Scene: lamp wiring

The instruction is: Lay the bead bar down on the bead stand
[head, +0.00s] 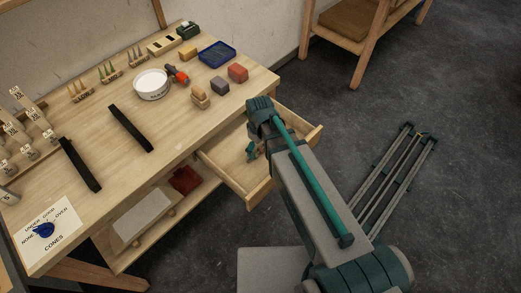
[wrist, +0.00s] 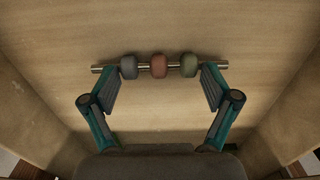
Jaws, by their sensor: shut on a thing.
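The bead bar (wrist: 201,67) is a thin metal rod with a grey-blue bead (wrist: 128,67), a red bead (wrist: 159,66) and a green bead (wrist: 189,65) on it. My gripper (wrist: 160,86) is shut on the bead bar, with one finger at each side of the row of beads. It is inside the open drawer (head: 262,192); in the head view the gripper (head: 252,150) shows low in the drawer and the bar is hidden. I cannot tell whether the bar touches the drawer floor. I cannot surely pick out the bead stand among the bench items.
Drawer walls stand close on both sides of my gripper. The workbench (head: 185,150) holds two black strips (head: 80,165) (head: 130,128), a white round dish (head: 151,84), a blue tray (head: 217,54), small blocks (head: 238,72) and several peg stands (head: 110,74). Its front middle is clear.

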